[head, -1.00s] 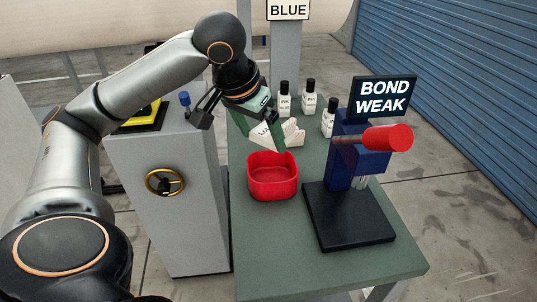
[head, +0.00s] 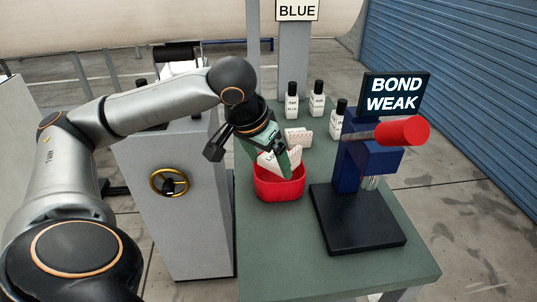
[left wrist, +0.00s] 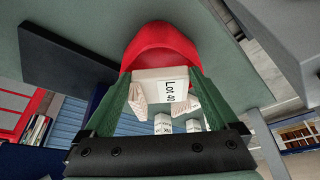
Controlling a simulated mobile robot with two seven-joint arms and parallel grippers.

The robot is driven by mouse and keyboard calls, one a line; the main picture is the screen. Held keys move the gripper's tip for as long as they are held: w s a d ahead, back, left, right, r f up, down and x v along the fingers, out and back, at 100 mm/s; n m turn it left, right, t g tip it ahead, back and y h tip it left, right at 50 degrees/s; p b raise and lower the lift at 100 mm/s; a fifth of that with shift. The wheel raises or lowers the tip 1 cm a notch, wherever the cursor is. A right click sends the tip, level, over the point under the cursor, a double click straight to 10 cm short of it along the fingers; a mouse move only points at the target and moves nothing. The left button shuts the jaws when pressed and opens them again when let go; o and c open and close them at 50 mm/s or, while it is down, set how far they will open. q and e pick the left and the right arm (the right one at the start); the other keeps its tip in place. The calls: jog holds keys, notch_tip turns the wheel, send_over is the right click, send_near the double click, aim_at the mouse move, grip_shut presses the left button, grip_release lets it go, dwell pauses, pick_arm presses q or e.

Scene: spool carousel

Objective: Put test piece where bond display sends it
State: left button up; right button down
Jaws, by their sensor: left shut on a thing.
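My left gripper (head: 275,165) is shut on the white test piece (head: 267,157), lettered "Lo…" with the rest cut off. The fingers hold it at the mouth of the red bin (head: 279,189), its lower edge hidden by the bin's rim and a finger. In the left wrist view the test piece (left wrist: 172,86) reads "Lot 40" between the green fingers, with the red bin (left wrist: 158,42) just beyond. The bond display (head: 394,94) reads "BOND WEAK" above the blue tester (head: 362,165). My right gripper is out of view.
Several black-capped bottles (head: 291,103) stand at the back, under a "BLUE" sign (head: 297,10). The tester's red handle (head: 404,131) juts right over its black base (head: 355,222). The green bench (head: 290,255) is clear in front.

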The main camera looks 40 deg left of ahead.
pick_arm(q)
jog(key=shift+f, duration=0.25)
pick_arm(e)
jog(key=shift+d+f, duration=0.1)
pick_arm(q)
jog(key=o, duration=1)
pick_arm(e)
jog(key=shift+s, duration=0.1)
pick_arm(q)
jog(key=shift+o, duration=0.2)
jog(key=shift+r, duration=0.1)
jog(key=shift+r, duration=0.35)
jog(key=p+v, duration=0.3)
jog(key=v, duration=0.9)
jog(key=shift+p, duration=0.4)
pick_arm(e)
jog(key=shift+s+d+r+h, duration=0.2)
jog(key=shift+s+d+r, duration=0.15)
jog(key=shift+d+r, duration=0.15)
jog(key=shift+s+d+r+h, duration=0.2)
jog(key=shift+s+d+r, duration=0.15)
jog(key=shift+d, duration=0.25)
pick_arm(q)
jog(key=shift+r, duration=0.15)
